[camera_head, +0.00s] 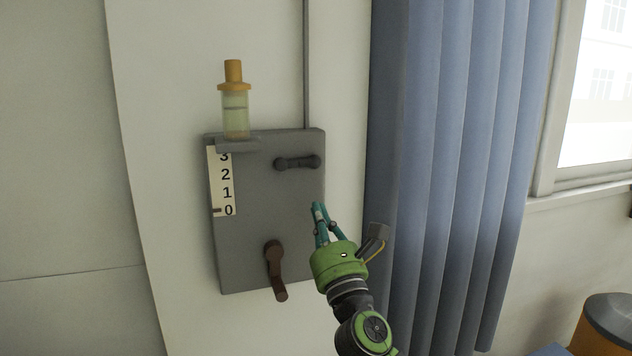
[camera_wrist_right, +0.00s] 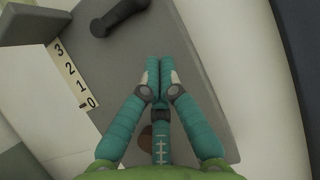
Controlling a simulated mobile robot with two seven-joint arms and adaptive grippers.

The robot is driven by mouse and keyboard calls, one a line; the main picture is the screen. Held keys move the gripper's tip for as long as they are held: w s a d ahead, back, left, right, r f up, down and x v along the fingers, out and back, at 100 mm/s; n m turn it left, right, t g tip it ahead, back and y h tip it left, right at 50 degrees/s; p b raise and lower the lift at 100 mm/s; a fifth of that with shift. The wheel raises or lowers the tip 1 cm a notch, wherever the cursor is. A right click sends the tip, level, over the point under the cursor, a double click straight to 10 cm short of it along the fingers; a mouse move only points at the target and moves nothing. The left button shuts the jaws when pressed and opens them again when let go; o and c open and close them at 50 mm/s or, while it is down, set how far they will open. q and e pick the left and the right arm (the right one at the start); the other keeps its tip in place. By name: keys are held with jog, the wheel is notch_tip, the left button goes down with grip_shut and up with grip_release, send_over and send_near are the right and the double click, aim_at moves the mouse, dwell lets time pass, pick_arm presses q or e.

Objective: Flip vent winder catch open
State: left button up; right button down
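The grey winder panel (camera_head: 245,250) is on the wall. A dark grey bar-shaped catch (camera_head: 298,162) lies roughly horizontal near its upper right corner. In the right wrist view the catch (camera_wrist_right: 122,16) is at the top, beyond my fingertips. A brown crank handle (camera_head: 274,268) hangs down at the panel's lower middle. My right gripper (camera_head: 318,207) is at the panel's right edge, below the catch and apart from it. In the wrist view the right gripper's (camera_wrist_right: 159,62) teal fingers are together, with nothing seen between them. My left gripper is not in view.
A number scale (camera_head: 221,182) marked 0 to 3 runs down the panel's left side. A bottle with an orange cap (camera_head: 235,105) stands on a small ledge (camera_head: 240,145) at the top. A blue curtain (camera_head: 450,170) hangs close on the right.

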aim_at(317, 184)
jog(key=r, duration=0.1)
jog(key=w+r+p, duration=0.2)
jog(key=shift+w+a+r, duration=0.1)
jog(key=shift+a+r, duration=0.25)
jog(key=shift+r, duration=0.05)
jog(key=shift+r+p, duration=0.3)
jog(key=shift+r, duration=0.2)
jog(key=shift+w, duration=0.1)
jog(key=shift+f, duration=0.1)
jog(key=shift+d+r+n+y+p, duration=0.1)
jog(key=shift+r+n+y+p, duration=0.15)
jog(key=shift+n+y+p, duration=0.25)
